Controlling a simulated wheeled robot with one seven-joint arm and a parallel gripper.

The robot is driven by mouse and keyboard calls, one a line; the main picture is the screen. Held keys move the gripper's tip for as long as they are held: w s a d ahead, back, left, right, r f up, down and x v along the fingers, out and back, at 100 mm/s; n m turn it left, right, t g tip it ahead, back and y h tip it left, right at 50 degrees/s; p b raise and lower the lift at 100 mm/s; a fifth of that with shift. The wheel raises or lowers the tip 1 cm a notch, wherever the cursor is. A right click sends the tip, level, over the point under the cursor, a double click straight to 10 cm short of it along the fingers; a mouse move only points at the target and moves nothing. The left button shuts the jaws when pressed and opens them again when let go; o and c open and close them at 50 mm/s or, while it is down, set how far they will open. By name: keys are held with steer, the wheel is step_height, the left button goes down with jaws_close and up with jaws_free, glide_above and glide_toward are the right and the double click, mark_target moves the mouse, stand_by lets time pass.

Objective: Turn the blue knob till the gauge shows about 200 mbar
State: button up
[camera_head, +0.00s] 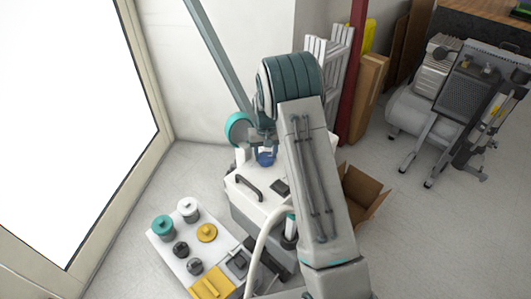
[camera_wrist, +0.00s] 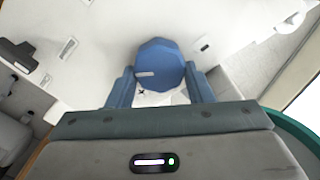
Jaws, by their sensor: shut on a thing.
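The blue knob (camera_wrist: 160,62) is a faceted disc with a pale mark on its left side, on the white top of a machine (camera_wrist: 100,45). My gripper (camera_wrist: 159,76) has its two blue fingers on either side of the knob and is shut on it. In the head view the knob (camera_head: 265,159) shows just under my gripper (camera_head: 264,146). A small white patch with dark marks (camera_wrist: 143,92) shows between the fingers; I cannot tell whether it is the gauge. No needle reading can be made out.
The machine has a black handle (camera_head: 249,187) on its top. A tray (camera_head: 168,247) with several knobs and caps stands at its left. An open cardboard box (camera_head: 363,196) lies to the right. A compressor (camera_head: 440,105) stands at the far right, with bare floor before it.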

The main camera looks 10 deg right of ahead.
steer(key=o, duration=1)
steer(key=shift+r, duration=0.1)
step_height(320, 180, up, 14)
steer(key=p, duration=0.3)
step_height(320, 180, up, 10)
steer(key=p, duration=0.4)
glide_above(266, 155)
steer(key=s, duration=0.5)
steer(key=s+r+t+p, duration=0.1)
steer(key=s+r+p, duration=0.5)
steer(key=s+r, duration=0.5)
steer(key=s+r+t+p, duration=0.1)
steer(key=s+r+p, duration=0.3)
steer(key=s, duration=0.4)
steer(key=s+r+p, duration=0.4)
steer(key=s+r, duration=0.1)
steer(key=s, duration=0.4)
steer(key=shift+r+t+p, duration=0.2)
steer(key=shift+t+p, duration=0.15)
steer(key=shift+t, duration=0.05)
